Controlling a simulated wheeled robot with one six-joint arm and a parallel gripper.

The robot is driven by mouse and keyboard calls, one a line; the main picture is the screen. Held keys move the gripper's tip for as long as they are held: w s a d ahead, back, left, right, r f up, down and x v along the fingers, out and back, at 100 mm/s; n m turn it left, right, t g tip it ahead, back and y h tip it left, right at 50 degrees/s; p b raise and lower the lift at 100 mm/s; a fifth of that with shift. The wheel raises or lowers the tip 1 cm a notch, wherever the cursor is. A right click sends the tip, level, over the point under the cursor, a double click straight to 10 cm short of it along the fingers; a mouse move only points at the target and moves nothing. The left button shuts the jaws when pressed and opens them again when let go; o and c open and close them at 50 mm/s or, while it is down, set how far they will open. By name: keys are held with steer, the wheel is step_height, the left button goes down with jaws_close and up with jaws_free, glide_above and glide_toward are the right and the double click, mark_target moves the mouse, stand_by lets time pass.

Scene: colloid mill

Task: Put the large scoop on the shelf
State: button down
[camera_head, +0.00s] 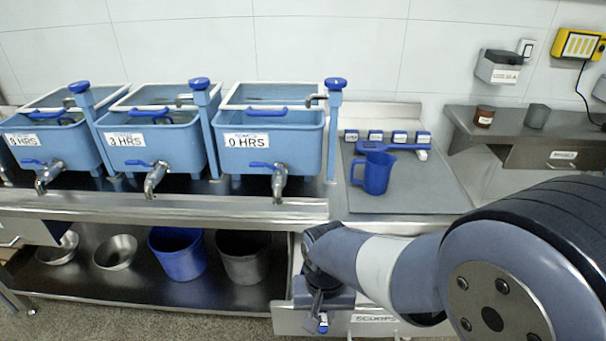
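No scoop can be told for certain. A blue long-handled tool (385,147) lies at the back of the grey mat, partly behind a blue jug (378,174). A drawer (372,325) labelled "SCOOPS" is at the bottom centre, largely covered by my arm; its inside cannot be made out. My gripper (322,312) points down at the drawer's left part, below the counter edge. Its fingers are small and partly hidden, so I cannot tell whether they are open or hold anything. A metal wall shelf (500,128) is at the right, and a low shelf (135,288) runs under the counter.
Blue tanks (275,145) with taps line the counter at left. A blue bucket (177,253), a grey bucket (243,257) and metal bowls (116,251) stand on the low shelf. A brown jar (484,116) and a grey cup (536,116) stand on the wall shelf.

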steer(key=w+d+f+p, duration=0.3)
steer(key=w+d+p, duration=0.5)
steer(key=w+d, duration=0.45)
step_height(320, 180, up, 7)
steer(key=w+a+p, duration=0.1)
steer(key=p, duration=0.2)
step_height(320, 180, down, 7)
steer(key=b, duration=0.3)
